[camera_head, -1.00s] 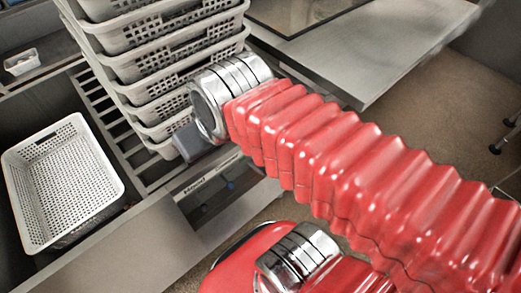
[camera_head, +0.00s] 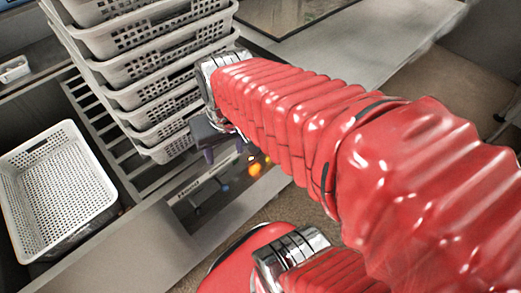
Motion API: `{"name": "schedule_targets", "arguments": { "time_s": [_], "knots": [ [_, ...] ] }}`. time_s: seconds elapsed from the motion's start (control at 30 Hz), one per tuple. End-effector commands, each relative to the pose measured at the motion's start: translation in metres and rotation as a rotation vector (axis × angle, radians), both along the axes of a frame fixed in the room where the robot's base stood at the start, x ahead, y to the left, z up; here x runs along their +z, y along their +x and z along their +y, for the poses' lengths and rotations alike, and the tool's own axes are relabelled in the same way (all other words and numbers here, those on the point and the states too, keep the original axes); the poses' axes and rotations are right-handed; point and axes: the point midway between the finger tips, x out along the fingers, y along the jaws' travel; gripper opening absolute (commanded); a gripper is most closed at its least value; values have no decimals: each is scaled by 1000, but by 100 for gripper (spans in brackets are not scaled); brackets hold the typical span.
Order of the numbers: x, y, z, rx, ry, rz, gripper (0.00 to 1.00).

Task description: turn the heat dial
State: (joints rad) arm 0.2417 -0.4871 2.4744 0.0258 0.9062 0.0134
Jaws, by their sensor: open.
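A dark recessed control panel (camera_head: 200,200) sits in the front face of the grey counter, below the stacked baskets. A few dark shapes and a pale label strip show on it. I cannot tell which shape is the heat dial. Small orange and yellow glowing spots (camera_head: 255,168) show at its right end. My gripper (camera_head: 222,154) is open, with dark fingers pointing down just above the panel's upper edge. Its fingers look empty. My red arm hides part of the counter to the right, and I cannot tell whether the fingers touch the panel.
A tall stack of white perforated baskets (camera_head: 150,70) stands on a slatted rack (camera_head: 95,125) just behind my gripper. A single white basket (camera_head: 55,190) sits at the left. A grey counter (camera_head: 370,50) extends to the upper right, and brown floor lies below it.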

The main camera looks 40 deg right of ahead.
Motion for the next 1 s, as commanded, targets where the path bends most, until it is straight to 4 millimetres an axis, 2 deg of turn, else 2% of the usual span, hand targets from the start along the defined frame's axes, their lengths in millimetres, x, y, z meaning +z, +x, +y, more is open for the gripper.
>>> {"name": "schedule_targets", "arguments": {
  "time_s": [0.1,0.4,1.0],
  "knots": [
    [-21,-1,-17,-81,42,73,50],
    [-69,-6,-50,-287,177,226,50],
    [-161,-22,-88,-765,559,478,50]
  ]
}}
